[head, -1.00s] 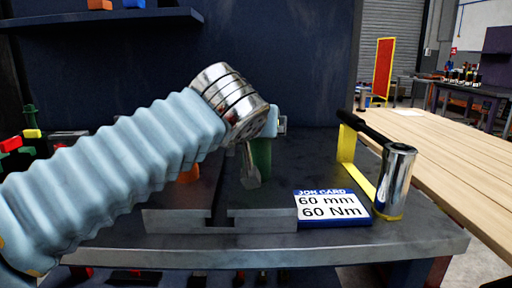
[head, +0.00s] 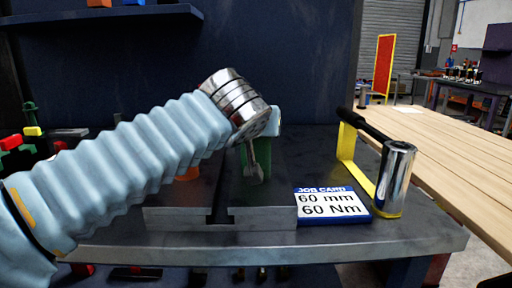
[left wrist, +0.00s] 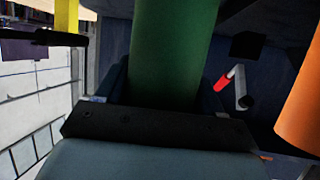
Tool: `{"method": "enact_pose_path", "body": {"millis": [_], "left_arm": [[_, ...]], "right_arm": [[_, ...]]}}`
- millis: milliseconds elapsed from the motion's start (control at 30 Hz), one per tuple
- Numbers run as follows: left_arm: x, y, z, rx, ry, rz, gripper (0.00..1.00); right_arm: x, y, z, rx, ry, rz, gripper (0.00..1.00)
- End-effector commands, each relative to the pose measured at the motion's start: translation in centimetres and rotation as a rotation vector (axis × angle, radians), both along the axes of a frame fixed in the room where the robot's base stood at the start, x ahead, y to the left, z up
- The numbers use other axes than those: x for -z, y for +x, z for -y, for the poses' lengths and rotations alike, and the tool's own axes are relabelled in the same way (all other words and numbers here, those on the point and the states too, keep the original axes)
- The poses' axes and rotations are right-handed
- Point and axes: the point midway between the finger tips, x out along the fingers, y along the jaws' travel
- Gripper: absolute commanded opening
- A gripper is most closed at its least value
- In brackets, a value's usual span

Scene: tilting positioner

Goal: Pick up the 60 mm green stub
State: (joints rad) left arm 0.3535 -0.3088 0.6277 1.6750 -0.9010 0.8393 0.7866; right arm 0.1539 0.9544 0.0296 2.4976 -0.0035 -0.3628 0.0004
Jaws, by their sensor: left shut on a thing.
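The green stub (head: 264,161) is mostly hidden behind my left wrist and finger in the head view, above the right block of the slotted fixture. In the left wrist view the green stub (left wrist: 165,50) is a broad green cylinder running up from between the jaws. My left gripper (head: 254,172) points down at it and is shut on it; it also shows in the left wrist view (left wrist: 160,110). Whether the stub touches the surface below is hidden. The job card (head: 330,203) reads 60 mm, 60 Nm. My right gripper is not in view.
An orange piece (head: 188,174) stands left of the gripper, partly behind my arm; an orange piece is close at right in the wrist view (left wrist: 303,105). A chrome cylinder tool (head: 396,180) with black handle and yellow bracket (head: 347,145) stands right. The slotted fixture (head: 180,222) is in front.

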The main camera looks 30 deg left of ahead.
Motion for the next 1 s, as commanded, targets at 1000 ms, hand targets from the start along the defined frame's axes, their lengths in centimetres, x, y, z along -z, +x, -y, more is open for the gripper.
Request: {"method": "enact_pose_path", "body": {"millis": [1000], "left_arm": [[-15.3, 0.1, 0.2, 0.008, -0.005, 0.005, 0.04]], "right_arm": [[-2.9, 0.0, -0.1, -0.005, 0.003, -0.001, 0.0]]}}
